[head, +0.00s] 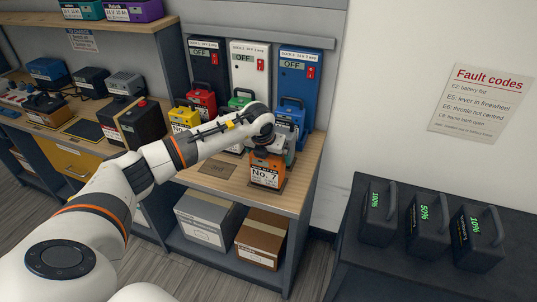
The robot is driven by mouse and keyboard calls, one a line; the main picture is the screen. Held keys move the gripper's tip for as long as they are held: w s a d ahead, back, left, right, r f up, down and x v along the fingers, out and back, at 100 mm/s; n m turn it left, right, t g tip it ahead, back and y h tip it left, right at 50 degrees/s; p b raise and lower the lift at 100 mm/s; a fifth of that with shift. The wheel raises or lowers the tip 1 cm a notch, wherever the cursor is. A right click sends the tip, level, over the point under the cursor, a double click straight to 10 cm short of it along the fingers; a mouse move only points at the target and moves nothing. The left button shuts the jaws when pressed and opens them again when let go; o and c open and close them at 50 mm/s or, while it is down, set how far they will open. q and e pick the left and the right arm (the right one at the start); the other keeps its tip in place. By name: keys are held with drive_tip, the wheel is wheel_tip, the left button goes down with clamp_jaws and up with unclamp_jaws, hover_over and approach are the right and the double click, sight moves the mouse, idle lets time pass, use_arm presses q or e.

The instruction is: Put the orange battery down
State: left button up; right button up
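The orange battery (267,170), labelled No. 7, is upright at the front right of the wooden bench (215,190). Its base is at or just above the bench top; I cannot tell if it touches. My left gripper (270,149) is directly over the battery's top, at its handle. The handle and fingertips are mostly hidden, so I cannot see whether the fingers are closed on it. My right gripper is not in view.
Behind stand black, white and blue chargers (299,80) reading OFF, with red, green, yellow and blue batteries (291,112) before them. A bare brown plate (217,170) lies left of the orange battery. Three dark batteries (428,222) stand on a dark table at right.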

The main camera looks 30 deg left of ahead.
use_arm(q)
drive_tip(key=b+v, duration=0.2)
drive_tip(key=v, duration=1)
drive_tip(key=shift+a, duration=0.1)
